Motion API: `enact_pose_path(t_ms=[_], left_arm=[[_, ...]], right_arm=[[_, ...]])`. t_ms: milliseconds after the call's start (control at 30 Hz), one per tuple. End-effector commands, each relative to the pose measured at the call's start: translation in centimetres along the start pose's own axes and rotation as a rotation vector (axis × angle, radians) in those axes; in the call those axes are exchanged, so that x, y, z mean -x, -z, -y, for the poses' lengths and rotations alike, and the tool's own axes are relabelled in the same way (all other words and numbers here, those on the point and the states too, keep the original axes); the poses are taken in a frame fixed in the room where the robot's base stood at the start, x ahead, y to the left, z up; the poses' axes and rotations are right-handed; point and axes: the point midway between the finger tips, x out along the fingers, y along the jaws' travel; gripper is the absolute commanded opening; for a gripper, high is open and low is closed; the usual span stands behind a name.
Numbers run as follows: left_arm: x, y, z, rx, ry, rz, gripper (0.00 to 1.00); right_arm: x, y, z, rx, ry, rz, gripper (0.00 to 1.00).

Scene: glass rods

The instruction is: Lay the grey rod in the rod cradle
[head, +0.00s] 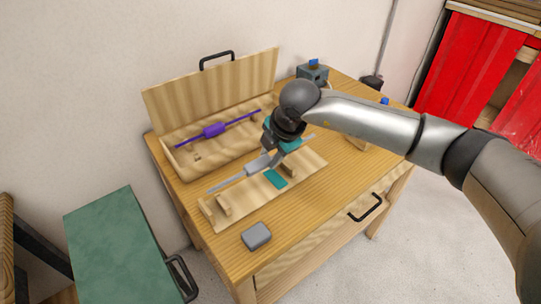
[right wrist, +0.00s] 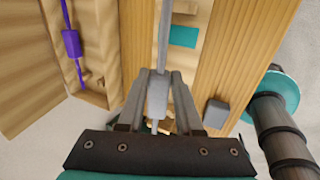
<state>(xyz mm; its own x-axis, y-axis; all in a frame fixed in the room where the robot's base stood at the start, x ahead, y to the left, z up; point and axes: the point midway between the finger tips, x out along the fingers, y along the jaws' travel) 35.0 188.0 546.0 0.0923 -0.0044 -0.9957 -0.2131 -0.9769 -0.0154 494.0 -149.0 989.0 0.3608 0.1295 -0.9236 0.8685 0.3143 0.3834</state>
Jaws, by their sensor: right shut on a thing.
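The grey rod (head: 232,180), thin with a thicker light-grey block in its middle, is held by my right gripper (head: 270,160), which is shut on that block. In the right wrist view the block (right wrist: 157,95) sits between the two fingers (right wrist: 161,84). The rod lies over the rod cradle (head: 240,207), a pale wooden board with upright wooden supports and a teal patch. The rod runs roughly along the board's length and appears above it; I cannot tell the exact gap. The gripper hides part of the far support. My left gripper is not in view.
An open wooden case (head: 180,170) behind the cradle holds a purple rod (head: 213,130). A grey block (head: 256,236) lies at the table's front edge. A dark device (head: 312,72) stands at the back. A green-topped box (head: 115,240) is left of the table.

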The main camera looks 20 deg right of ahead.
Motion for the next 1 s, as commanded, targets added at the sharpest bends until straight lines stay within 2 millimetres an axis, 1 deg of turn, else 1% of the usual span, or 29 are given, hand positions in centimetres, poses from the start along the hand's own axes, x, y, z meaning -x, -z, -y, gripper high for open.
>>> enact_pose_path(t_ms=[167, 600, 767, 1000], left_arm=[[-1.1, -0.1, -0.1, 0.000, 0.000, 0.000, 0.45], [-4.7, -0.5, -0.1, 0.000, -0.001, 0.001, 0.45], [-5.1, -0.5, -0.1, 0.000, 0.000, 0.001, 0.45], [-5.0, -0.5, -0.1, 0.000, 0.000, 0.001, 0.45]], right_arm=[[-1.4, 0.0, 0.6, 0.000, 0.001, 0.000, 0.00], [-5.9, 0.0, 2.4, 0.001, 0.000, -0.002, 0.00], [-6.4, 0.0, 2.6, 0.002, 0.000, -0.001, 0.00], [-6.3, 0.0, 2.6, 0.002, 0.000, -0.001, 0.00]])
